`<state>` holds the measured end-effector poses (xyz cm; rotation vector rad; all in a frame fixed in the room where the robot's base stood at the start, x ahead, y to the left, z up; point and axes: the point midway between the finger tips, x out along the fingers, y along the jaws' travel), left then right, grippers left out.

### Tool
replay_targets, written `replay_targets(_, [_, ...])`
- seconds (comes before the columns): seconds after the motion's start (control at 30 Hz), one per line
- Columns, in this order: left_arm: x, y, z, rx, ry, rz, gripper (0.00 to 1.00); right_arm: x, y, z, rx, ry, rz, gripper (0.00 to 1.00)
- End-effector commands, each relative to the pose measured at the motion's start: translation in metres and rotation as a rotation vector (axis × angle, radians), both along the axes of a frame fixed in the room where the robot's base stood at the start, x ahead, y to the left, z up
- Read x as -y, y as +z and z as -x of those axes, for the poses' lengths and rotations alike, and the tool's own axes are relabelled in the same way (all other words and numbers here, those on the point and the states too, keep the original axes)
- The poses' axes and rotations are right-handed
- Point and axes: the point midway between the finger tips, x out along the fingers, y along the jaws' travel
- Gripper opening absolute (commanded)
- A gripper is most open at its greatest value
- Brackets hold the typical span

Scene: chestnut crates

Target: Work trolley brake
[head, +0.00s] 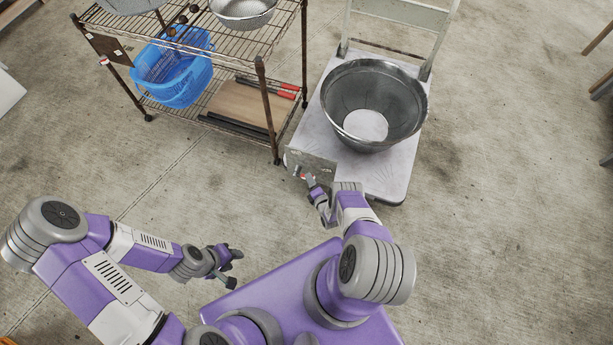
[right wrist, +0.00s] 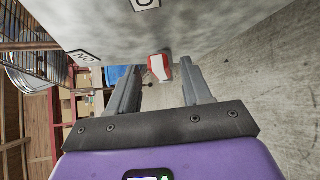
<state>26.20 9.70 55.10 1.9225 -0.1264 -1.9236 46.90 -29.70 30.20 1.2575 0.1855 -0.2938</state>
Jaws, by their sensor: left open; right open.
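The trolley (head: 385,178) has a pale flat platform and an upright handle frame at its far end. A grey brake plate (head: 318,166) stands at its near left corner. In the right wrist view this plate (right wrist: 190,25) carries white labels, one reading ON, and a red and white lever (right wrist: 160,67). My right gripper (right wrist: 158,80) is open, with the lever showing between its fingertips; I cannot tell whether they touch it. In the head view that gripper (head: 304,180) is at the plate, partly hidden by its arm. My left gripper (head: 234,268) is open and empty above the floor.
A large dark metal bowl (head: 395,100) stands on the trolley. A wire shelf rack (head: 262,100) stands close to the trolley's left, holding a blue basket (head: 172,72), a board and colanders. The concrete floor to the right of the trolley is mostly clear.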

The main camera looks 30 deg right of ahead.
Motion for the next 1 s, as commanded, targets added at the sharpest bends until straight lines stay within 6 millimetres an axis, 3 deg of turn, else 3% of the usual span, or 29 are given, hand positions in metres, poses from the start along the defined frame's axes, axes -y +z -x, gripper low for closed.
replay_targets(0.47, [0.0000,-0.0061,0.0002,-0.001,0.000,0.000,0.43,0.0054,-0.0064,-0.0058,-0.002,-0.007,-0.001,0.49])
replay_targets(0.8, [0.0000,-0.0062,0.0003,-0.001,0.000,0.000,0.43,0.0052,-0.0065,-0.0058,-0.002,-0.006,-0.002,0.00])
replay_targets(1.0, [0.0000,-0.0062,0.0002,-0.001,0.000,0.000,0.43,0.0053,-0.0065,-0.0058,-0.002,-0.006,-0.002,0.00])
